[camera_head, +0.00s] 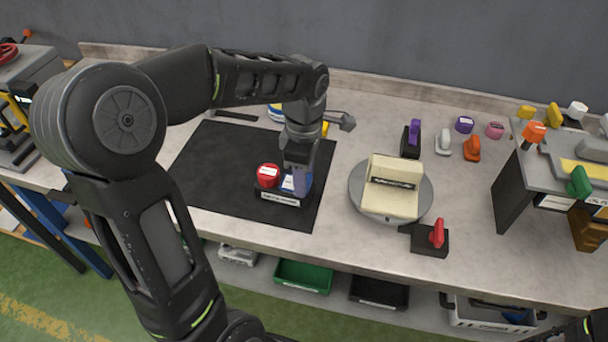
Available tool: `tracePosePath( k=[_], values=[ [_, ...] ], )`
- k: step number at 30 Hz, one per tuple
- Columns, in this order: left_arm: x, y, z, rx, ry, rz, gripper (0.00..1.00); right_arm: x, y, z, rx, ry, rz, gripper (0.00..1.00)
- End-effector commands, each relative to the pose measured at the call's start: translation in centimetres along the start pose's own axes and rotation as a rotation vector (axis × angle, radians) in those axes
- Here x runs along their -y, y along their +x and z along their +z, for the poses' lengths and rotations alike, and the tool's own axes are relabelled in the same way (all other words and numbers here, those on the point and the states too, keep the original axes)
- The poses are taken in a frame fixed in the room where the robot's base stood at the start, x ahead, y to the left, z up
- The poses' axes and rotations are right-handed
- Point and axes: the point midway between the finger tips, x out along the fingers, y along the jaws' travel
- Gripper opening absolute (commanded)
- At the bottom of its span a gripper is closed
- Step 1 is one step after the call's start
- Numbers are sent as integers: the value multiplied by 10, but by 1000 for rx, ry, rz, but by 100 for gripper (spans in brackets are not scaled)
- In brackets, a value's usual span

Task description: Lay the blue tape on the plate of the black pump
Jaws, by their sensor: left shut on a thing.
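My left gripper (299,178) reaches down over the black mat from above and is shut on the blue tape (307,187). The tape is partly hidden by the fingers. It is at a small black holder (281,198) with a white label, beside a red roll (268,172). I cannot tell whether the tape touches the holder. I cannot tell for sure which thing is the black pump; a black base with a purple handle (413,133) stands at the back, and a black base with a red lever (430,241) sits near the front edge. My right gripper is not in view.
A round grey turntable (360,208) carries a cream labelled block (394,187), right of the black mat (210,165). White and orange handled pieces and small rolls stand at the back. A grey machine (575,165) fills the right end. Bins sit below the bench.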

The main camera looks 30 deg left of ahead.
Motion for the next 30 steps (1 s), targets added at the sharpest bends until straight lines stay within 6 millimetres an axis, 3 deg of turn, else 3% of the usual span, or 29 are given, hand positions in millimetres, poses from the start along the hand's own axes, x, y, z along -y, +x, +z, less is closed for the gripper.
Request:
tracePosePath(
  k=[30],
  values=[
    [0, 5, 0, 0, 0, 0, 5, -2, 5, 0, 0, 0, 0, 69]
  ],
)
